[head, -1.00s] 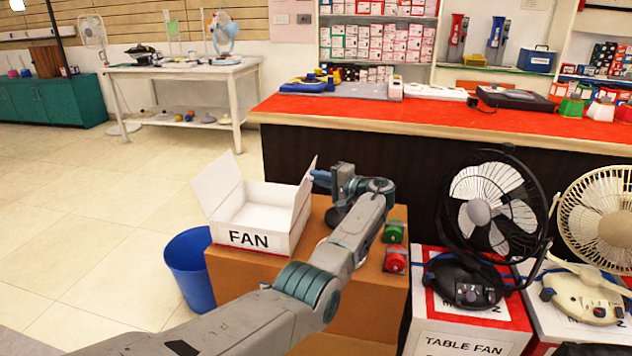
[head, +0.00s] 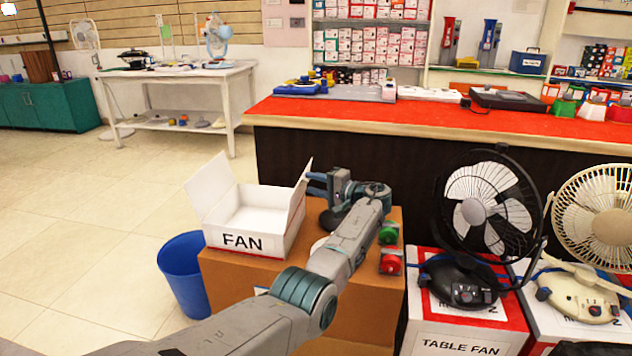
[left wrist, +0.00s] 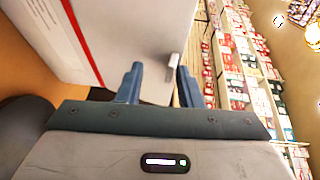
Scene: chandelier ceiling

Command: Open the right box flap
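The white box marked FAN (head: 243,243) stands open at the top on a brown cardboard box. Its left flap (head: 211,186) stands up and leans outward. Its right flap (head: 300,190) stands roughly upright. My left gripper (head: 315,184) is just right of the right flap, fingers pointing towards it. In the left wrist view, the two blue fingers (left wrist: 158,86) are apart. A narrow pale edge (left wrist: 172,65) shows between and beyond them, close to the right finger; contact cannot be told. My right gripper is out of view.
A green button (head: 388,233) and a red button (head: 391,261) sit right of my arm on the brown cardboard box (head: 230,272). A blue bin (head: 184,272) stands left. A black fan (head: 480,212) is at right. The red counter (head: 400,112) runs behind.

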